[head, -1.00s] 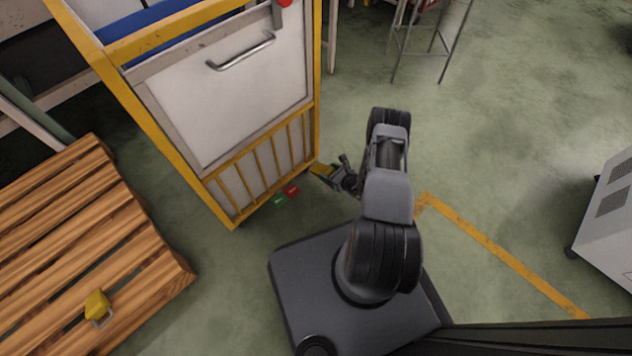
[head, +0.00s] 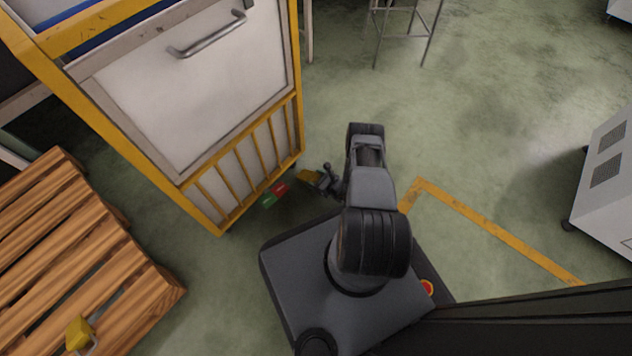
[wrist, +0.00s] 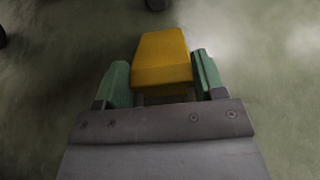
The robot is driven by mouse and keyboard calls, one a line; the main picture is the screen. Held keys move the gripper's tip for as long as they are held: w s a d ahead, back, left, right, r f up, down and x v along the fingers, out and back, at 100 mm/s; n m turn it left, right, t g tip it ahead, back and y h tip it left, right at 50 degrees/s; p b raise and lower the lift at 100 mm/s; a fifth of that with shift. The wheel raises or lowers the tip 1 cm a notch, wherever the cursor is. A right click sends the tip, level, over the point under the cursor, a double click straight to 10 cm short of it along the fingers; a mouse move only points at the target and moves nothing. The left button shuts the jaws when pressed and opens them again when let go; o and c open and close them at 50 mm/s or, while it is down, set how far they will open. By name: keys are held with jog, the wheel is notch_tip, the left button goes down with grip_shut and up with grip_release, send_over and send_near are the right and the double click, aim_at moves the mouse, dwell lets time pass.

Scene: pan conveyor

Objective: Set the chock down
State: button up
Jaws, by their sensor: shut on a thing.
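The yellow chock (wrist: 162,62) sits between the green-padded fingers of my gripper (wrist: 163,80) in the wrist view. My gripper is shut on it. In the head view the chock (head: 310,178) is small and darkened, held by my gripper (head: 324,180) just right of the cart's lower right corner. The floor shows around the chock in the wrist view. I cannot tell whether its underside touches the floor.
A yellow-framed cart (head: 190,190) with a white panel stands at the left. Small red (head: 280,188) and green (head: 268,201) pieces are at its lower edge. A wooden pallet (head: 90,250) carries a yellow object (head: 79,334). Open floor lies right, with a yellow line (head: 490,230).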

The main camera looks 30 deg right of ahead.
jog(key=shift+f, duration=0.6)
jog(key=shift+r, duration=0.1)
